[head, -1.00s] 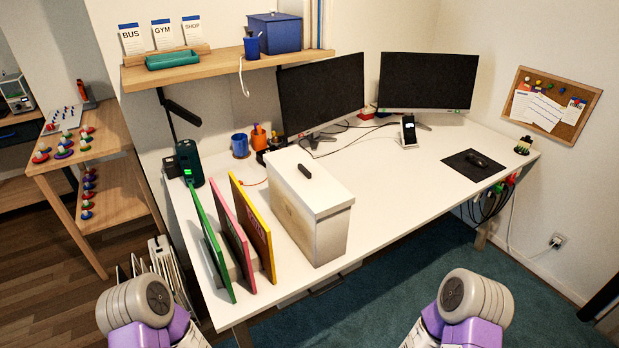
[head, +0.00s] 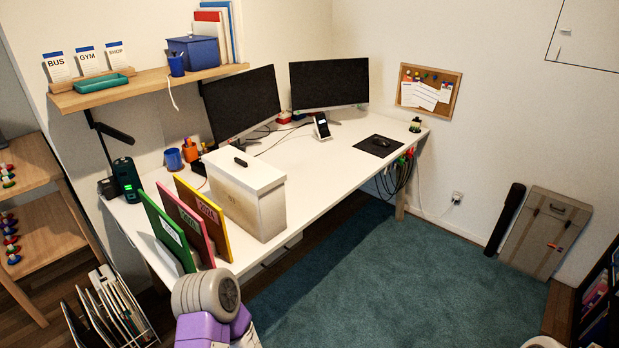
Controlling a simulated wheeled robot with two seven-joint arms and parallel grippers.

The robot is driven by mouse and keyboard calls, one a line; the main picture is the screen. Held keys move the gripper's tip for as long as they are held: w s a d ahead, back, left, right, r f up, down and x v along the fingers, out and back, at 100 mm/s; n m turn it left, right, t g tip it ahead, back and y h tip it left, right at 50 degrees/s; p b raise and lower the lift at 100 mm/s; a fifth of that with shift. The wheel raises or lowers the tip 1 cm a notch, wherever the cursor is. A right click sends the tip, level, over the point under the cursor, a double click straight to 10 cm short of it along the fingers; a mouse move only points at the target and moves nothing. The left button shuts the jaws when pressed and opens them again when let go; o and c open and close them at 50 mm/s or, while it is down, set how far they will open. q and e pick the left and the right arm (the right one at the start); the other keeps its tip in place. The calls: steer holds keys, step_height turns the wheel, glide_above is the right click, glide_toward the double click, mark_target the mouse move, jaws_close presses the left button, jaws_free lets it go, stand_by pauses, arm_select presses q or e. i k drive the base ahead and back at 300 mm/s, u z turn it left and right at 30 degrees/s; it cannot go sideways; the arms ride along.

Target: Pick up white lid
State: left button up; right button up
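A white lid (head: 262,172) with a dark handle (head: 240,162) on top sits on a white box (head: 262,212) near the desk's left front. The lid is closed over the box. Part of one of my arms shows at the bottom, in front of the desk, and a sliver of the other is at the bottom right edge. Neither gripper's fingers are in view.
Green, pink and yellow upright folders (head: 200,218) stand just left of the box. A wooden shelf (head: 150,88) hangs above. Teal carpet (head: 400,270) lies open at the right.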

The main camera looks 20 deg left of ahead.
mark_target(257, 177)
steer(key=z, duration=0.2)
steer(key=k, duration=0.4)
steer(key=z, duration=0.15)
steer(key=i, duration=1.6)
steer(key=u, duration=1)
